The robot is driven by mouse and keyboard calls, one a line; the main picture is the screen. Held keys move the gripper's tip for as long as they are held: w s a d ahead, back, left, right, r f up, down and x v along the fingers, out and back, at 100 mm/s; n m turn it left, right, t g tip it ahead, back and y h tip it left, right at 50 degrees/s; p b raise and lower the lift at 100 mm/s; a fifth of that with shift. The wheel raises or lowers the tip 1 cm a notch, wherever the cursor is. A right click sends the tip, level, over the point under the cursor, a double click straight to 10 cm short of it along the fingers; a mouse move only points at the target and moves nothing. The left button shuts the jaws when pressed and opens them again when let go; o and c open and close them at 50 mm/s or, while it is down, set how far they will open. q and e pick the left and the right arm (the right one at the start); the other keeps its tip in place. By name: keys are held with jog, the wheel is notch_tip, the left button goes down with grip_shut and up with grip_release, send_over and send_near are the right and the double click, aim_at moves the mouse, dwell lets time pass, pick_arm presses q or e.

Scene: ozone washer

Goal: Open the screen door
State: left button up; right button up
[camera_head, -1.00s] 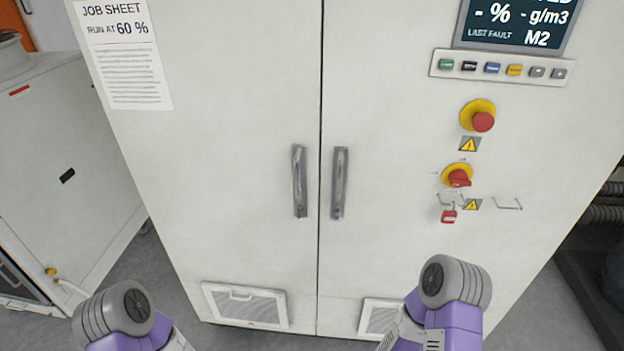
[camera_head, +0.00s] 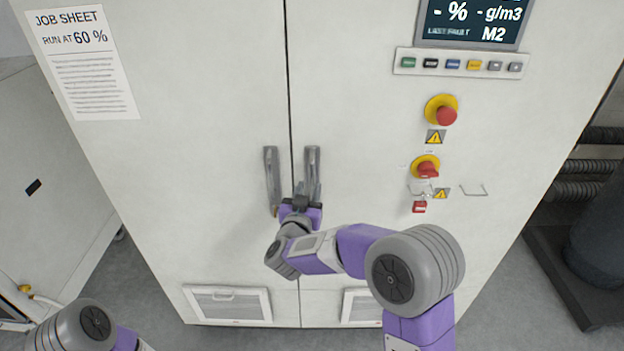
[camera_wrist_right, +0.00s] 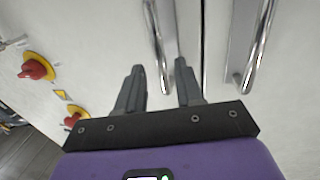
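The cabinet's right door (camera_head: 370,110), which carries the display screen (camera_head: 473,20), is shut; its seam with the left door (camera_head: 190,150) shows no gap. The right door's grey bar handle (camera_head: 312,168) stands just right of the seam. My right gripper (camera_head: 306,190) is at its lower end. In the right wrist view the gripper (camera_wrist_right: 159,68) is open, and that handle (camera_wrist_right: 154,35) appears between its fingertips; I cannot tell whether they touch it. My left gripper is out of view; only part of that arm shows at lower left.
The left door's handle (camera_head: 271,175) is close beside the gripper; it also shows in the right wrist view (camera_wrist_right: 262,45). Red-and-yellow emergency stop (camera_head: 445,112) and rotary switch (camera_head: 427,168) project from the right door. Dark equipment (camera_head: 590,240) stands at the right.

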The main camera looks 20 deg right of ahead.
aim_at(311, 182)
jog(key=x, duration=0.5)
jog(key=shift+f, duration=0.1)
grip_shut()
